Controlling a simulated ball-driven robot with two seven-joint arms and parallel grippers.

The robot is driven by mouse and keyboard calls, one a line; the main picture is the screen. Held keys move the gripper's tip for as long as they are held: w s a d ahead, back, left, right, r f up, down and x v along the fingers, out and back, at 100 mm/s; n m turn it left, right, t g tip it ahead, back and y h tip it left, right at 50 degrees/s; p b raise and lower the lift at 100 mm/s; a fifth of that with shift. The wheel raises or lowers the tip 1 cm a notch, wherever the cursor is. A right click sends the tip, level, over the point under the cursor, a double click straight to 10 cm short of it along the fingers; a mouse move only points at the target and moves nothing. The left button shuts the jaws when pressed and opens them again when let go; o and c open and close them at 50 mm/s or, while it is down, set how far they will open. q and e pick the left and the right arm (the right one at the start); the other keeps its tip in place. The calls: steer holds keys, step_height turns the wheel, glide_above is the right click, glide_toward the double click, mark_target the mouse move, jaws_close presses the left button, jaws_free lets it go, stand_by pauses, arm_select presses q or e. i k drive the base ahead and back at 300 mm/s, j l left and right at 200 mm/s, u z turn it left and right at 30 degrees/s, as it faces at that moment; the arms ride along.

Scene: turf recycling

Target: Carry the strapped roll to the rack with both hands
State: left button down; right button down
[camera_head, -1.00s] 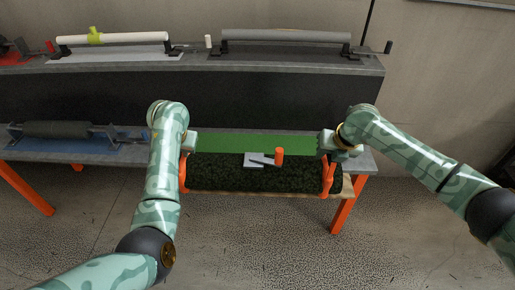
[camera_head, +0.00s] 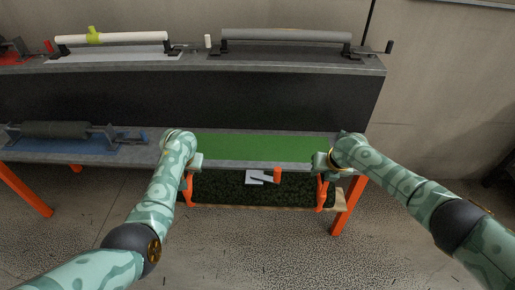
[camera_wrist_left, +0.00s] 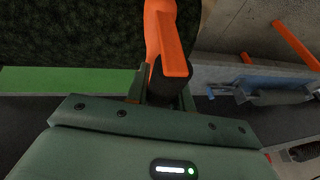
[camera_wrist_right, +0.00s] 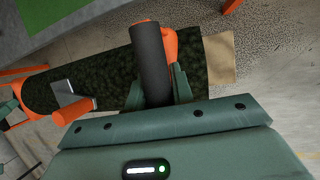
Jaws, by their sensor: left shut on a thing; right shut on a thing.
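The strapped roll (camera_head: 222,190) is a long dark-green turf bundle with an orange handle at each end and a grey plate with an orange lever (camera_head: 277,175) on it. It hangs level in front of the rack's lower shelf edge (camera_head: 245,166). My left gripper (camera_head: 188,180) is shut on the left handle (camera_wrist_left: 163,35); my right gripper (camera_head: 321,178) is shut on the right handle, whose dark grip (camera_wrist_right: 151,60) shows in the right wrist view. The roll (camera_wrist_right: 112,72) crosses that view. The fingers partly hide both grips.
A bright green surface (camera_head: 250,145) lies on the lower shelf behind the roll, with no object on it. A dark roller (camera_head: 55,129) stands left on a blue mat. White (camera_head: 125,38) and grey (camera_head: 285,36) rollers sit on the upper level. Orange legs (camera_head: 348,205) flank the floor.

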mark_target(258, 147)
steer(key=i, duration=1)
